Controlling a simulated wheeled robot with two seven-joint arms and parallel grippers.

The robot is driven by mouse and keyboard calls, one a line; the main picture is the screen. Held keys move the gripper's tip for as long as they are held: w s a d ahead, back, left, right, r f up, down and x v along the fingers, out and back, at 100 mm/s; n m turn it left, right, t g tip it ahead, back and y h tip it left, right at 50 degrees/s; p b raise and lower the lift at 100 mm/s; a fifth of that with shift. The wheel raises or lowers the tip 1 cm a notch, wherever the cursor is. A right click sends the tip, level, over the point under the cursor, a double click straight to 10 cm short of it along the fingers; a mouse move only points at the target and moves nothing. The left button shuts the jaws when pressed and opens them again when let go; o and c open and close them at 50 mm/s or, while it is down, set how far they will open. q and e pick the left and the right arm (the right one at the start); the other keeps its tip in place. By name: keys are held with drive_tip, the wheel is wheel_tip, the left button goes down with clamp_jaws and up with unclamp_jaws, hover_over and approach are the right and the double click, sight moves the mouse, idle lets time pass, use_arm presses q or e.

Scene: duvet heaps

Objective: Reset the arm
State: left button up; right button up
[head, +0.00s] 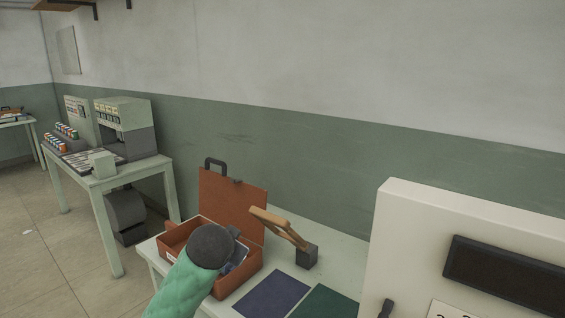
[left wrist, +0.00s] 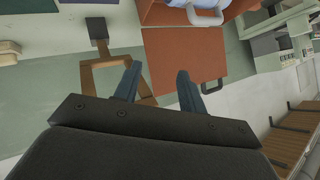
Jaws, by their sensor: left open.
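My left arm, in a green sleeve with a dark grey wrist, reaches over a table (head: 341,245) in the head view. In the left wrist view, my left gripper (left wrist: 158,74) has two blue-grey fingers spread apart with nothing held between them. In the head view the fingers are mostly hidden by the wrist. An open red-brown case (head: 233,200) lies below and around the wrist, lid upright. The lid and handle also show in the left wrist view (left wrist: 185,55). My right gripper is not in view.
A wooden-framed thing (head: 275,221) on a grey block (head: 307,258) stands right of the case. Dark blue (head: 272,293) and dark green (head: 325,303) mats lie in front. A cream cabinet (head: 470,215) blocks the right. Another table (head: 110,180) with equipment stands at left.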

use_arm(q)
drive_tip(key=s+a+f+n+g, duration=0.1)
drive_tip(key=s+f+g, duration=0.3)
drive_tip(key=s+f, duration=1.5)
drive_tip(key=s+a+f+n+g, duration=0.2)
drive_tip(key=s+f+g, duration=0.3)
drive_tip(key=s+f, duration=1.5)
drive_tip(key=s+n, duration=0.1)
drive_tip(key=s, duration=0.2)
drive_tip(key=shift+s+n+g+h, duration=0.25)
drive_tip(key=shift+n+g+h, duration=0.05)
